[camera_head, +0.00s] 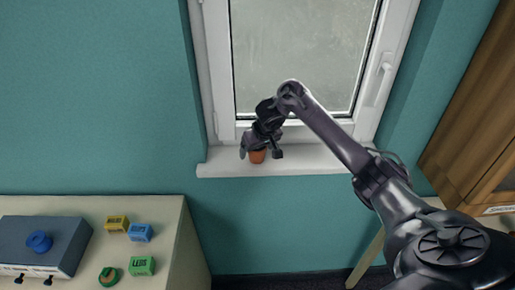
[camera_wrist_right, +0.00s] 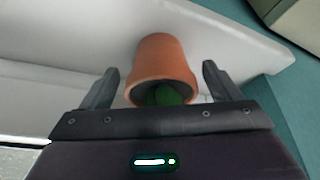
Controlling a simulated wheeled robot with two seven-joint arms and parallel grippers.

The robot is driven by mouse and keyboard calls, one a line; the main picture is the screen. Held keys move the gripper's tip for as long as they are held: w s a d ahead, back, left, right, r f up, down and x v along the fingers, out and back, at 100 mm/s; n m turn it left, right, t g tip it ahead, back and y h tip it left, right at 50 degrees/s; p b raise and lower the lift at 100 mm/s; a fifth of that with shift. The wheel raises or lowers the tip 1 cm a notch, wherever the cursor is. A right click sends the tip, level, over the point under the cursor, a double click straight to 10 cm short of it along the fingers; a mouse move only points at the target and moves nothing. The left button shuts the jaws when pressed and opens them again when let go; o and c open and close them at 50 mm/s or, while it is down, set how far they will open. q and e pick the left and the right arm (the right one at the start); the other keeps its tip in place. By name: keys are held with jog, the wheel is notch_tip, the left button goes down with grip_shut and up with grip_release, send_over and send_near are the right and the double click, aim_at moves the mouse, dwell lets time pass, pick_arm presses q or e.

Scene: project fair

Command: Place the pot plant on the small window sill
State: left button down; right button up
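The pot plant is an orange-brown terracotta pot (camera_head: 257,156) on the white window sill (camera_head: 318,160), near the sill's left end. In the right wrist view the pot (camera_wrist_right: 164,58) shows its side and rim, with a bit of green plant inside. My right gripper (camera_head: 260,151) is over the pot. Its two fingers (camera_wrist_right: 160,85) stand on either side of the pot with a visible gap at each side, so it is open. The gripper hides most of the plant in the head view. My left gripper is not in view.
The window frame (camera_head: 222,70) rises directly behind the sill, with a handle at right. A table (camera_head: 185,245) at lower left carries a blue-grey box (camera_head: 35,240) and several small coloured blocks. A wooden cabinet (camera_head: 475,130) stands at right. The sill right of the pot is clear.

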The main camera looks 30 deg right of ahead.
jog(key=shift+r, duration=0.1)
jog(key=shift+r, duration=0.25)
jog(key=p+v, duration=0.4)
jog(key=v, duration=0.7)
jog(key=shift+r, duration=0.25)
jog(key=shift+s, duration=0.15)
